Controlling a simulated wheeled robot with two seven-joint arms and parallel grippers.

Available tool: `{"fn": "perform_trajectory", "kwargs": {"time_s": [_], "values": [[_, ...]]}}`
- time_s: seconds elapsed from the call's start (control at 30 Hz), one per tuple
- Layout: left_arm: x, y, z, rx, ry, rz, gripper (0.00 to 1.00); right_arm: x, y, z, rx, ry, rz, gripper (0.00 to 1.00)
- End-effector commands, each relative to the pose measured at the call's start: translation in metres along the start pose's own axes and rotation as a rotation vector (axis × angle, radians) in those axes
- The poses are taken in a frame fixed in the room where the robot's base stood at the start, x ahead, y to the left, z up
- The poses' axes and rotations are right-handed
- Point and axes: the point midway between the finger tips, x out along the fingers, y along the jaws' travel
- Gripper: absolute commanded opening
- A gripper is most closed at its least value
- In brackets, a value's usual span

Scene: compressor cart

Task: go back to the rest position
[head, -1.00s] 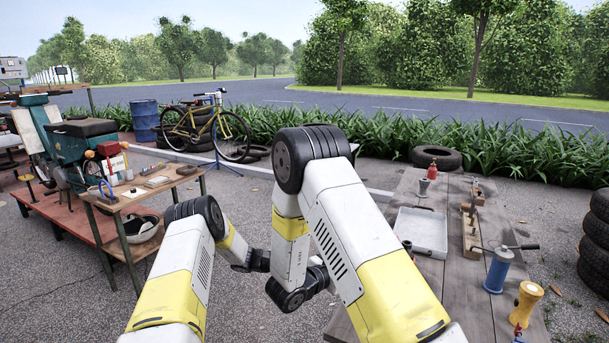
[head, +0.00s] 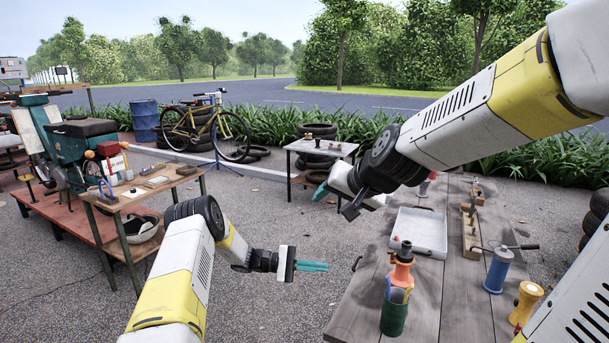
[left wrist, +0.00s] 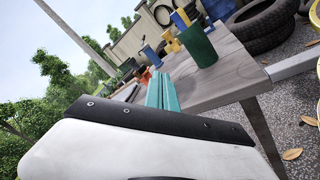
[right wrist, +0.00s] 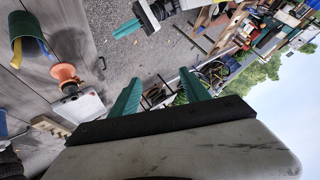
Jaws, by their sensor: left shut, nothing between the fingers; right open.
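My left gripper (head: 326,267) is low in the middle of the head view, left of the grey plank bench. Its teal fingers lie together, shut and empty, pointing right. The closed fingers also show in the left wrist view (left wrist: 161,92). My right arm comes in from the upper right of the head view and reaches over the bench's far part. My right gripper (head: 319,192) is above and farther off than the left one, partly hidden by its own wrist. In the right wrist view (right wrist: 161,76) its teal fingers stand apart with nothing between them.
The plank bench (head: 424,292) holds a grey tray (head: 430,237), an orange funnel-like item (head: 402,272), a green cup (head: 394,317), a blue canister (head: 498,270) and a yellow item (head: 526,304). A small table (head: 325,148) stands behind. A wooden workbench (head: 150,190) is left. Open pavement lies between.

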Motion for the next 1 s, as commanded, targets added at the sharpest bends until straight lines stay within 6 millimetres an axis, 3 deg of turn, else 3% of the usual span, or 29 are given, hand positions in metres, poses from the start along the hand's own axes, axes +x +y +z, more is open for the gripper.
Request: {"fn": "perform_trajectory", "kwargs": {"time_s": [0.03, 0.2, 0.5, 0.77, 1.0], "values": [[0.0, 0.0, 0.0, 0.0, 0.0, 0.0, 0.0, -0.025, 0.003, 0.008, -0.04, -0.02, -0.001, 0.55], [0.0, 0.0, 0.0, 0.0, 0.0, 0.0, 0.0, -0.083, 0.025, 0.046, -0.167, -0.119, 0.042, 0.55], [0.0, 0.0, 0.0, 0.0, 0.0, 0.0, 0.0, -0.152, 0.071, 0.1, -0.295, -0.232, 0.177, 0.55], [-0.004, 0.037, 0.045, 0.055, 0.045, -0.169, 0.0, -0.152, 0.072, 0.102, -0.298, -0.243, 0.181, 0.55], [-0.013, 0.07, 0.112, 0.139, 0.13, -0.388, 0.0, -0.152, 0.072, 0.101, -0.297, -0.242, 0.179, 0.55]]}}
